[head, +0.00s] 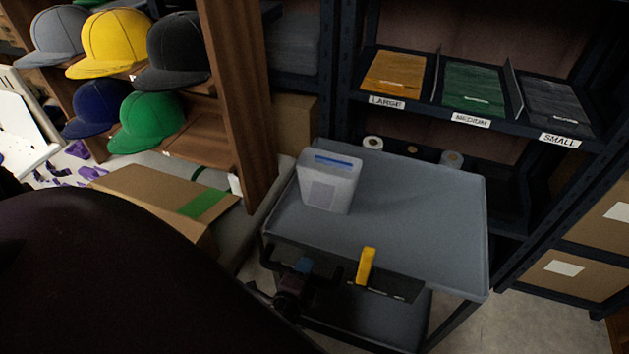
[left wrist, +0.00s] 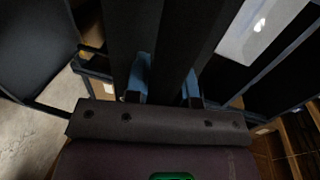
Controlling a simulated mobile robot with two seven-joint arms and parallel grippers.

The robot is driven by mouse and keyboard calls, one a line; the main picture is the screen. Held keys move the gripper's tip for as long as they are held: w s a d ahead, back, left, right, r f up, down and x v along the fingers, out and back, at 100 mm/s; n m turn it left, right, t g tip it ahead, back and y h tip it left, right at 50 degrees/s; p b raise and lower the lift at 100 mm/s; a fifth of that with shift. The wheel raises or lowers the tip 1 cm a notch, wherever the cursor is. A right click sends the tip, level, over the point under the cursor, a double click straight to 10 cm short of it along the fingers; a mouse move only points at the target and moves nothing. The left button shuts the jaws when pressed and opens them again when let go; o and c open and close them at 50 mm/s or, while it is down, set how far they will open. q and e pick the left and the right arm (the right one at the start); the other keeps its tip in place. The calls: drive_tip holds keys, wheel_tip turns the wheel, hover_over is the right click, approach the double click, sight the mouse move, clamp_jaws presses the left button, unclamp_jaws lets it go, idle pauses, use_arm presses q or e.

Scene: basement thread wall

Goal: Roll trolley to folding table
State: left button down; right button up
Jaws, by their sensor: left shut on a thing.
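The grey trolley (head: 410,215) stands in the middle of the head view, with a flat rimmed top tray and a lower shelf (head: 375,318). A dark handle bar runs along its near side, with a yellow upright piece (head: 366,265) beside it. My left gripper (head: 303,268) is shut on the handle at the trolley's near left corner. In the left wrist view the gripper's blue-tipped fingers (left wrist: 165,82) lie at a dark bar. A pale open-topped bin (head: 328,184) stands upright on the tray. I cannot make out a folding table for sure. My right gripper is not in view.
A dark shelf rack with bins labelled large (head: 395,78), medium (head: 472,90) and small (head: 558,105) stands close behind the trolley. A wooden cap rack (head: 240,90) and a cardboard box (head: 160,190) are at left. Bare floor (head: 540,325) shows at lower right.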

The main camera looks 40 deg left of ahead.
use_arm(q)
drive_tip(key=shift+a, duration=0.25)
drive_tip(key=c, duration=1.2)
unclamp_jaws()
drive_tip(key=shift+a, duration=0.1)
drive_tip(key=shift+c, duration=0.2)
drive_tip(key=shift+s, duration=0.1)
drive_tip(key=v, duration=1)
drive_tip(key=shift+s, duration=0.35)
